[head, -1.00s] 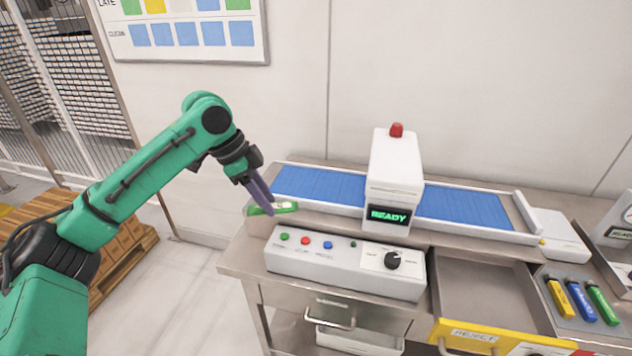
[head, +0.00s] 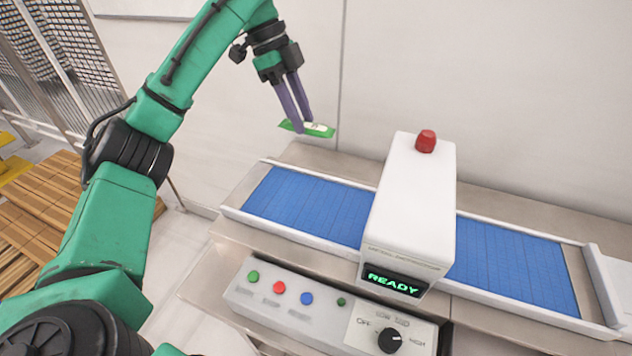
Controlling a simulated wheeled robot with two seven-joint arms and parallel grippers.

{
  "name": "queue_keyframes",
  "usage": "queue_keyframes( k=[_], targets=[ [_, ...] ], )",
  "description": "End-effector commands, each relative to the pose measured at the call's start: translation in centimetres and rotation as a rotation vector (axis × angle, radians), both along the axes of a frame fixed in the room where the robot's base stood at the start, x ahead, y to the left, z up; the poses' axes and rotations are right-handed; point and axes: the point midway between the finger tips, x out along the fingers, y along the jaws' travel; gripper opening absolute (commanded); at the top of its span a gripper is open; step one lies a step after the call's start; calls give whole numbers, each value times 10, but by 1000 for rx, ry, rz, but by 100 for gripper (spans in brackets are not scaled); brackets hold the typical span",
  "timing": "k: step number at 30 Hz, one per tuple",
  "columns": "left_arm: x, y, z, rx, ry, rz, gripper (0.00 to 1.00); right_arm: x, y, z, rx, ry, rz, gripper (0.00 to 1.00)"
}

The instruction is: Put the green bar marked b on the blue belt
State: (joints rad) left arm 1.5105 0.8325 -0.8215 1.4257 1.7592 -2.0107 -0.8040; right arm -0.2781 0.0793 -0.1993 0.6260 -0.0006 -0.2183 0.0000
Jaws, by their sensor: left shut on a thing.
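My left gripper (head: 299,127) is shut on a green bar (head: 321,131) with a pale label. The mark on the label is too small to read. The bar is held in the air, in the picture above the left part of the blue belt (head: 307,208), apart from it. The belt runs from left to right through a white machine housing (head: 411,205), and its right part shows beyond the housing. The visible belt is bare. My right gripper is not in view.
The housing has a red lamp (head: 425,141) on top and a screen (head: 393,283) reading READY. In front stands a control box (head: 325,312) with coloured buttons and a knob (head: 391,340). Low rails edge the belt. Wooden pallets (head: 45,215) lie at the left.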

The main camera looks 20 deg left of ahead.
Motion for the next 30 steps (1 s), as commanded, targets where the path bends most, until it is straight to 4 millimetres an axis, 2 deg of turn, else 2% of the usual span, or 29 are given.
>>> queue_keyframes(
  k=[1,7,9,12,18,22,28,29,30],
  targets=[
    [-1,0,-19,-1,5,-2,0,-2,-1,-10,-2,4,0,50],
    [-3,0,-86,-2,7,-1,0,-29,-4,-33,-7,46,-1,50],
    [-3,1,-102,3,7,3,0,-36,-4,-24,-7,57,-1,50],
    [-3,1,-130,2,4,3,0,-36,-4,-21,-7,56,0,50],
    [-4,1,-163,2,3,2,0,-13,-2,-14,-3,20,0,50],
    [-4,1,-187,1,3,1,0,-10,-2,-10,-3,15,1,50],
    [-3,0,-192,0,-2,1,0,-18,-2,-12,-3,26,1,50],
    [-3,0,-192,0,-2,1,42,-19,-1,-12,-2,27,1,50],
    [-3,0,-192,0,-2,1,58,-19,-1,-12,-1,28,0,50]
  ],
)
